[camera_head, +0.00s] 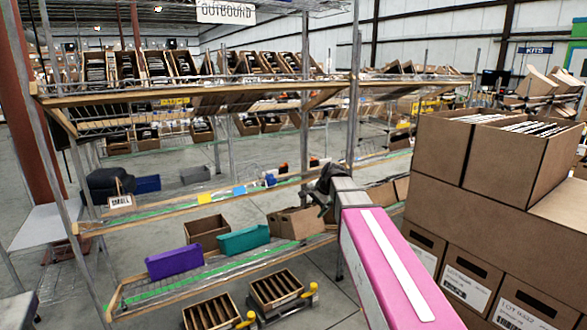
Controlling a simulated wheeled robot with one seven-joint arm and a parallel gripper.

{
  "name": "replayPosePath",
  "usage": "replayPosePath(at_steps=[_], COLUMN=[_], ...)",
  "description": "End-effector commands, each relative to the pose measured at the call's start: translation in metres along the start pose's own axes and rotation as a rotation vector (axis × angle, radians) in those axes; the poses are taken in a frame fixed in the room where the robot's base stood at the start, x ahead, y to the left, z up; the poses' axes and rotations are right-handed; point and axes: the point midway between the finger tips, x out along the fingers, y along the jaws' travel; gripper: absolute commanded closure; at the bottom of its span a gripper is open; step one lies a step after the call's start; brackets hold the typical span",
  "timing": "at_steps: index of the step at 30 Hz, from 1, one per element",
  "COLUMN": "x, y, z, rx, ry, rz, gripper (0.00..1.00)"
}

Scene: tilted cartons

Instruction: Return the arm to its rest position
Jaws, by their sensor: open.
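My arm reaches from the bottom right toward the shelf rack, with a pink link nearest the camera. My gripper (325,195) is the small dark shape at the far end of the arm, in front of the rack's middle shelf. It is open, and I see nothing held in it. Its fingers are small and partly hidden by the arm, so their exact gap is hard to make out.
A wire rack (235,190) with tilted cartons fills the middle. A purple bin (174,262), a teal bin (243,240) and an open carton (207,231) sit on its lower shelf. Stacked brown cartons (490,215) stand close at the right. Divided boxes (277,289) sit low in front.

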Motion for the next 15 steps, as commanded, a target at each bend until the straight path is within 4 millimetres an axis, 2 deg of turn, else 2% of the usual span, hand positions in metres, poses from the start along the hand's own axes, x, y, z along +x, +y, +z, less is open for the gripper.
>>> replayPosePath(at_steps=[1, 3, 9, 15], x=[0.011, 0.023, 0.052, 0.068], y=[0.03, 0.063, 0.155, 0.241], z=[0.008, 0.014, 0.035, 0.062], rx=[-0.044, -0.114, -0.322, -0.527], ry=[0.002, 0.004, -0.017, -0.076], rz=[0.04, 0.091, 0.24, 0.378], gripper=[0.0, 0.0, 0.0, 0.0])
